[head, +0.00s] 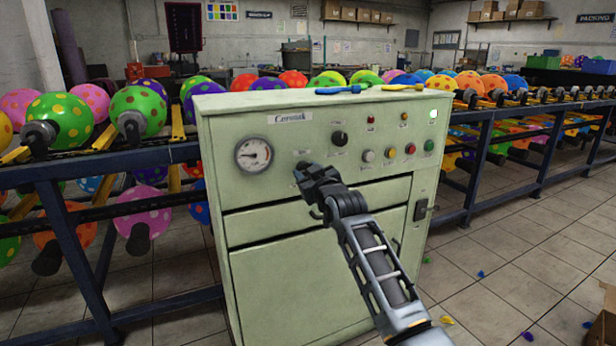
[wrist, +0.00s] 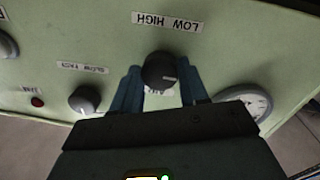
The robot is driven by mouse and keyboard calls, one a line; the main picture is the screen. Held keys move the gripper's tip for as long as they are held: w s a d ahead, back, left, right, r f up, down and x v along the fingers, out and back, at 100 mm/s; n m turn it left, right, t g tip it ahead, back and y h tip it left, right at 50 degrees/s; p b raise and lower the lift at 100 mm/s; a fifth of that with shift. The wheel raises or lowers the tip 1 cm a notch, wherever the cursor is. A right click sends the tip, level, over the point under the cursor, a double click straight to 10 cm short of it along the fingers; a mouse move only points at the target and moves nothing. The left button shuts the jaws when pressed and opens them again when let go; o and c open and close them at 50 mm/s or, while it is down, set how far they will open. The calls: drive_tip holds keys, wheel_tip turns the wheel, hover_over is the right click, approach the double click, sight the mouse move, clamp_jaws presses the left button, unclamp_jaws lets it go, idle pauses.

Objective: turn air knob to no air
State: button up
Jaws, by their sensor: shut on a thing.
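The pale green control cabinet (head: 310,220) stands in front of me. My gripper (head: 312,182) is at its front panel, right of and below the round gauge (head: 253,154). In the wrist view, upside down, a black round knob (wrist: 159,70) sits between the two blue fingers of my gripper (wrist: 160,92), which is shut on it. Its label (wrist: 167,22) reads LOW HIGH. A white mark on the knob points right in that view. A second label by the knob is mostly hidden. My gripper hides this knob in the head view.
Another black knob (head: 339,138) is above right of my gripper; the wrist view shows one labelled SLOW FAST (wrist: 83,69). Several coloured buttons (head: 389,153) are further right. Blue racks of balloons (head: 90,170) flank the cabinet. Tiled floor (head: 500,260) is mostly open at right.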

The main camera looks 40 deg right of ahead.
drive_tip(key=n, duration=0.8)
drive_tip(key=shift+d+f+n+t, duration=0.1)
drive_tip(key=shift+f+n+t, duration=0.1)
drive_tip(key=shift+n+t, duration=0.15)
drive_tip(key=shift+n, duration=0.35)
drive_tip(key=o, duration=1.1)
drive_tip(key=shift+r, duration=0.1)
drive_tip(key=shift+c, duration=0.2)
drive_tip(key=shift+s, duration=0.15)
drive_tip(key=v, duration=0.7)
drive_tip(key=shift+s+p, duration=0.25)
drive_tip(key=shift+p, duration=0.2)
drive_tip(key=shift+a, duration=0.2)
